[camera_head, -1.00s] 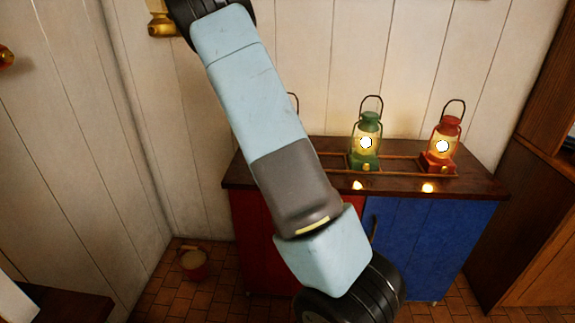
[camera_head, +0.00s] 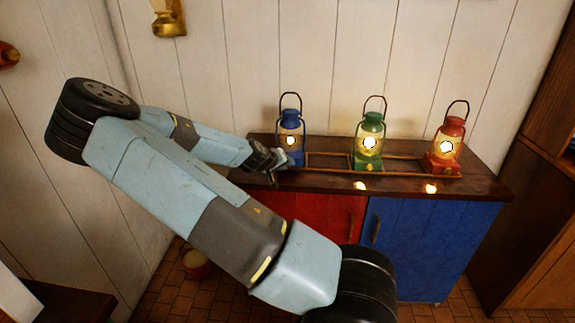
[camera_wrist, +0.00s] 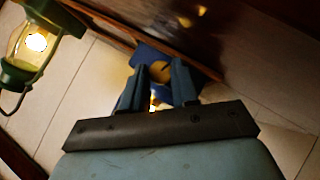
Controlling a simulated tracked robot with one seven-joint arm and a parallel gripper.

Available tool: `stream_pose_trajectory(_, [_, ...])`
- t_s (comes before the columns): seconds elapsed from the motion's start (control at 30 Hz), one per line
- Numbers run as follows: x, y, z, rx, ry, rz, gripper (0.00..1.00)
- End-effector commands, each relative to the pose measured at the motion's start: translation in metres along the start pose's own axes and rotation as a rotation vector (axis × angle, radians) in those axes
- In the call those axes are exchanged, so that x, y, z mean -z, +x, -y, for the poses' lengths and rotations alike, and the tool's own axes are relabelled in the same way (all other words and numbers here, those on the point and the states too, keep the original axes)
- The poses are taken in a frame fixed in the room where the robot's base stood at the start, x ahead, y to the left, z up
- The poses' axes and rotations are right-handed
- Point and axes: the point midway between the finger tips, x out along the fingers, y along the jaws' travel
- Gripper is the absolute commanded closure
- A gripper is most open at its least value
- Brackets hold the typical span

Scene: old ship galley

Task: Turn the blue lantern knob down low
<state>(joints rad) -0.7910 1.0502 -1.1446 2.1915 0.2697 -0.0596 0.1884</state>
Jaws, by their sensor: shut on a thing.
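The blue lantern (camera_head: 291,122) stands upright at the left end of the counter, with a small lit flame. My gripper (camera_head: 279,166) reaches its base from the left in the head view. In the wrist view my gripper (camera_wrist: 159,73) is shut on the round brass knob (camera_wrist: 160,69), which sits between the fingertips against the blue lantern's base (camera_wrist: 146,53). A dark slot line shows across the knob. The fingers hide the knob's sides, and the knob cannot be made out in the head view.
The green lantern (camera_head: 370,124) and the red lantern (camera_head: 448,129) stand lit to the right, with larger glows than the blue one. A thin rail (camera_head: 330,154) runs along the dark counter (camera_head: 410,186). A wall with a brass fixture (camera_head: 169,20) is behind.

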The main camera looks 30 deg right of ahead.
Motion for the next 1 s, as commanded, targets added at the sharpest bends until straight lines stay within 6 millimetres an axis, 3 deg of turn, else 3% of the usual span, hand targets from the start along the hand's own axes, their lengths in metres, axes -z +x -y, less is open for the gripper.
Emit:
stream_pose_trajectory(0.5, [-0.0014, 0.001, 0.0054, -0.194, -0.197, 0.001, 1.0])
stream_pose_trajectory(1.0, [-0.0028, 0.0017, 0.0063, -0.257, -0.26, 0.005, 1.0])
